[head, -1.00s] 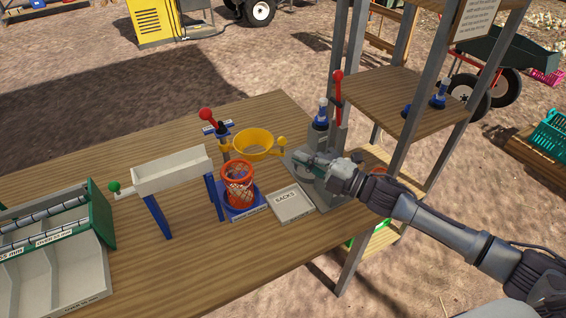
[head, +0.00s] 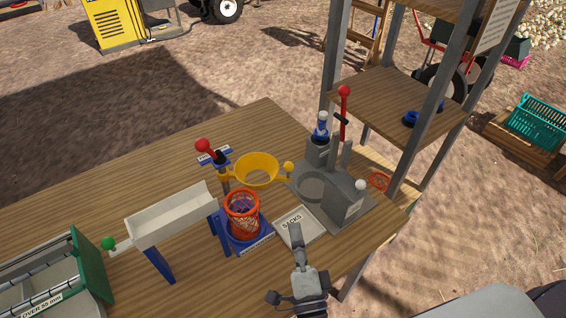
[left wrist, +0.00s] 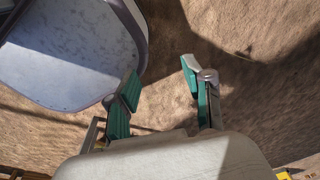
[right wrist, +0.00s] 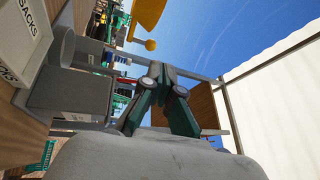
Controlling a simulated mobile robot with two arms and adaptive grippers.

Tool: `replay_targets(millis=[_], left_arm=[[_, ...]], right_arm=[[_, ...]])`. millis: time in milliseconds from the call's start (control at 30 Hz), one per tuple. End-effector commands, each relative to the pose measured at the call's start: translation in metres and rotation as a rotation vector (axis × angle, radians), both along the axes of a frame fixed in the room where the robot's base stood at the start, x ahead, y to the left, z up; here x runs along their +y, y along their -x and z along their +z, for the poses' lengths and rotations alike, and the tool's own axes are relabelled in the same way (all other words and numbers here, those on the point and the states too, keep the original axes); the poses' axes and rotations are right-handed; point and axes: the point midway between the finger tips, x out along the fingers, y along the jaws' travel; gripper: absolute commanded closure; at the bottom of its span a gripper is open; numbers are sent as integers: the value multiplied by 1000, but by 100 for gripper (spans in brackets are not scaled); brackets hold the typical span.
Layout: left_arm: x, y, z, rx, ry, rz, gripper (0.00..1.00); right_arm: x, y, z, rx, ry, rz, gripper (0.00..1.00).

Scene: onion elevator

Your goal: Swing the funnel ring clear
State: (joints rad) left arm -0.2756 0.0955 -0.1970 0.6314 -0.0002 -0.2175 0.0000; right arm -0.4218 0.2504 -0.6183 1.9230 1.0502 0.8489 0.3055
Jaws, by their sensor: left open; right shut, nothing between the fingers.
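The yellow funnel ring (head: 256,183) sits level on its post behind the orange mesh sack (head: 242,217); whether it is directly above the sack I cannot tell. Its yellow ball knob (head: 289,167) sticks out to the right, towards the grey machine. The ring (right wrist: 148,12) and knob (right wrist: 150,45) also show at the top of the right wrist view. My right gripper (head: 295,228) is shut and empty, over the front of the SACKS tray, short of the knob. My left gripper (left wrist: 158,80) is open and empty over the ground, seen only in the left wrist view.
The grey machine (head: 345,190) with a red-knobbed lever stands right of the ring. A red-knobbed lever (head: 203,146) rises at the ring's post. The SACKS tray (head: 312,228) lies in front. A white trough (head: 170,217) stands left. The table behind the ring is clear.

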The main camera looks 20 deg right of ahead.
Motion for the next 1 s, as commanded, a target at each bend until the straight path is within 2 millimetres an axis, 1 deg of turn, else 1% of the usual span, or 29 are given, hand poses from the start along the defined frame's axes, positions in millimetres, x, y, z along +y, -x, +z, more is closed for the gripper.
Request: replay_targets(millis=[33,67,167,267,333,400,467,600,733,800,867,1000], left_arm=[[2,-3,2,-4,-2,0,49],[2,-4,2,-5,-3,0,49],[0,4,5,6,0,1,49],[-8,22,9,32,9,3,49],[-15,34,14,51,17,3,49],[-20,43,20,63,22,2,49],[-21,47,24,69,23,0,49],[-17,43,34,64,19,0,49],[-13,27,43,41,14,-1,49],[-11,19,46,28,14,0,49],[-11,15,48,20,13,1,49],[-11,15,50,21,13,2,49]], right_arm=[[-1,5,-3,26,-69,-21,100],[-2,6,-5,35,-96,-28,100],[-4,1,-5,45,-126,-36,100],[-6,-13,0,41,-123,-35,100],[-8,-26,3,41,-120,-33,100],[-10,-41,7,40,-119,-33,100],[-11,-54,10,40,-118,-33,100],[-16,-83,15,40,-117,-32,100],[-20,-105,19,40,-116,-32,100],[-21,-114,20,42,-116,-31,100],[-22,-120,19,43,-116,-32,100],[-23,-127,19,44,-115,-32,100]])
